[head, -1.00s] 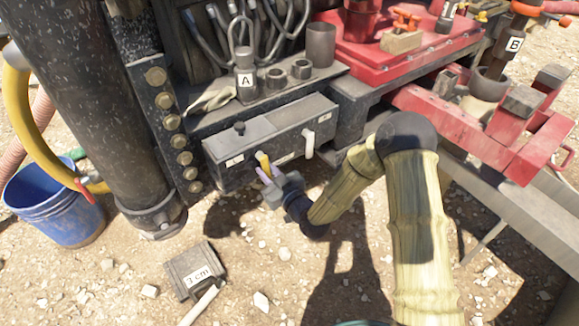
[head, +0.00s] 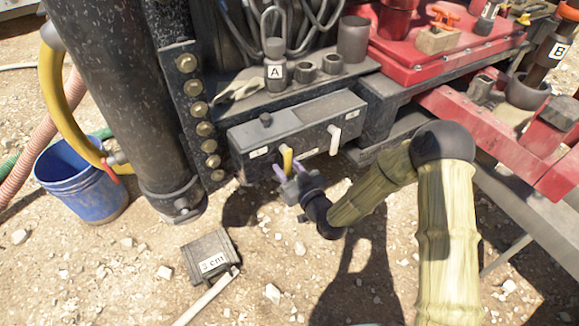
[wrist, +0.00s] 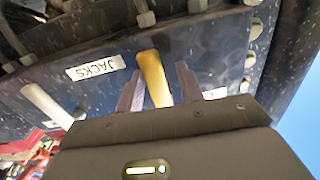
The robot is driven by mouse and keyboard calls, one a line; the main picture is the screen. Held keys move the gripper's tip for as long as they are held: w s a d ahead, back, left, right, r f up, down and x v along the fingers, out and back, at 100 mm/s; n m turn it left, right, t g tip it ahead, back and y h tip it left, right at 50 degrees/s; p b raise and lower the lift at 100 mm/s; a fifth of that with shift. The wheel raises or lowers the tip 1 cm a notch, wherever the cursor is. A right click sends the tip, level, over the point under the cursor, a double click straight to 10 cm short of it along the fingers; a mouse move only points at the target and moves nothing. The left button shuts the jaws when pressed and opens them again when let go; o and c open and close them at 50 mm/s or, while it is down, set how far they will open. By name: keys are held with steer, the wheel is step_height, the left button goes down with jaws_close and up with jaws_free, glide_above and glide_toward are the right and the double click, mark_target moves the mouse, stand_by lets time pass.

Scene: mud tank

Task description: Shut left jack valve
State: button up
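A dark valve box (head: 300,118) has a yellow lever (head: 287,158) on the left of its front and a white lever (head: 334,138) to the right. In the wrist view the yellow lever (wrist: 153,78) stands between the two fingers of my gripper (wrist: 158,88), with a visible gap on the right side and a narrower one on the left. The gripper is open around it; I cannot tell if a finger touches. In the head view my gripper (head: 289,174) is just in front of the yellow lever. The white lever (wrist: 47,105) and a "JACKS" label (wrist: 95,67) also show in the wrist view.
A thick black column (head: 125,100) stands left of the box, with a blue bucket (head: 82,185) beside it. Part A (head: 275,72) stands on the ledge above. Red frames are at the right.

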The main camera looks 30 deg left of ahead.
steer(key=shift+w+r, duration=0.1)
steer(key=shift+w, duration=0.05)
steer(key=shift+d, duration=0.25)
steer(key=p+v, duration=0.4)
steer(key=v, duration=1.3)
steer(key=shift+s, duration=0.2)
steer(key=shift+w+a, duration=0.1)
steer(key=shift+w, duration=0.05)
